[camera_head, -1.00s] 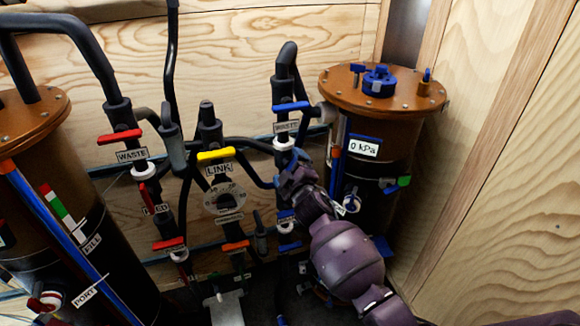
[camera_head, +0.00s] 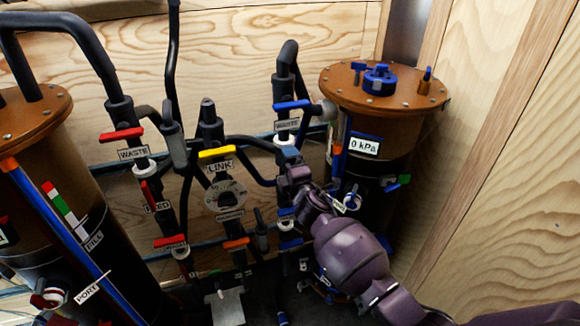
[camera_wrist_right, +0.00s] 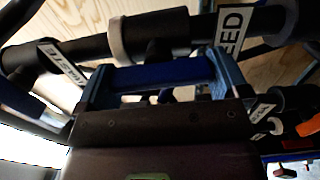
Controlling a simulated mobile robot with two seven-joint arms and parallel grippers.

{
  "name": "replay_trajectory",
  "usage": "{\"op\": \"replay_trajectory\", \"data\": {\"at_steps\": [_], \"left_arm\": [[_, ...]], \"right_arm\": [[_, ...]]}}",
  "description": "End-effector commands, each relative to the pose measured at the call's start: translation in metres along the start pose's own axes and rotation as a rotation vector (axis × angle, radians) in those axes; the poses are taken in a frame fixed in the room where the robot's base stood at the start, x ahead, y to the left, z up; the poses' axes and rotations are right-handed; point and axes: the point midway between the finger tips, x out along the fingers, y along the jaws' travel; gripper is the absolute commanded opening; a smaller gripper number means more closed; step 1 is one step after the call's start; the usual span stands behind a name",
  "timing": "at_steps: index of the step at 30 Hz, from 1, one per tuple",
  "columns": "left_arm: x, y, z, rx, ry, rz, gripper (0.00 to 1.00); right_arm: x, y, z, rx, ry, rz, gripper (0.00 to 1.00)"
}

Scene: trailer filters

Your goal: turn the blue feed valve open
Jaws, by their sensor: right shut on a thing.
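My right gripper (camera_head: 290,156) reaches in from the lower right to the blue-handled pipe column, just below the upper blue WASTE handle (camera_head: 291,104). In the right wrist view, the gripper (camera_wrist_right: 163,80) is shut on a blue valve handle (camera_wrist_right: 165,72), which lies crosswise between its fingers. A FEED label (camera_wrist_right: 235,27) is on the pipe beside it. In the head view my gripper and wrist hide the feed handle, so its angle to the pipe is hard to tell there. My left gripper is not in view.
A brown filter tank (camera_head: 385,92) with a 0 kPa display (camera_head: 364,145) stands close right of my wrist. The yellow LINK handle (camera_head: 216,152) and red WASTE handle (camera_head: 121,134) are to the left. A lower blue handle (camera_head: 290,244) sits below. Plywood walls stand behind and right.

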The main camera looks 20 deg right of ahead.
Motion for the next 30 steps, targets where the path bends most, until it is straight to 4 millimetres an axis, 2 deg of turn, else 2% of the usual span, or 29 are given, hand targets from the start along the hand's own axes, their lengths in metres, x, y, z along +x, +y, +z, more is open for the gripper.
{"op": "replay_trajectory", "data": {"at_steps": [12, 13, 14, 23, 26, 30], "left_arm": [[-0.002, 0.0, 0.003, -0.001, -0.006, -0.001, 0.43], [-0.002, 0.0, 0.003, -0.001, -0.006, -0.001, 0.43], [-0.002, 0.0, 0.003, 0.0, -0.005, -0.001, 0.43], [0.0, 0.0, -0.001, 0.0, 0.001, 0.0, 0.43], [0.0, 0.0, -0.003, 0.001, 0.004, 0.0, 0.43], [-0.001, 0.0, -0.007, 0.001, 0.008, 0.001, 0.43]], "right_arm": [[0.0, 0.0, 0.0, -0.016, 0.0, 0.0, 0.7], [0.0, 0.0, 0.0, -0.016, 0.0, 0.0, 0.95], [0.0, 0.0, 0.0, -0.015, 0.0, 0.0, 1.0], [-0.003, 0.0, 0.0, -0.012, 0.0, 0.0, 1.0], [-0.01, 0.0, 0.001, -0.012, 0.0, 0.0, 1.0], [-0.03, 0.0, 0.001, -0.011, 0.0, 0.0, 1.0]]}}
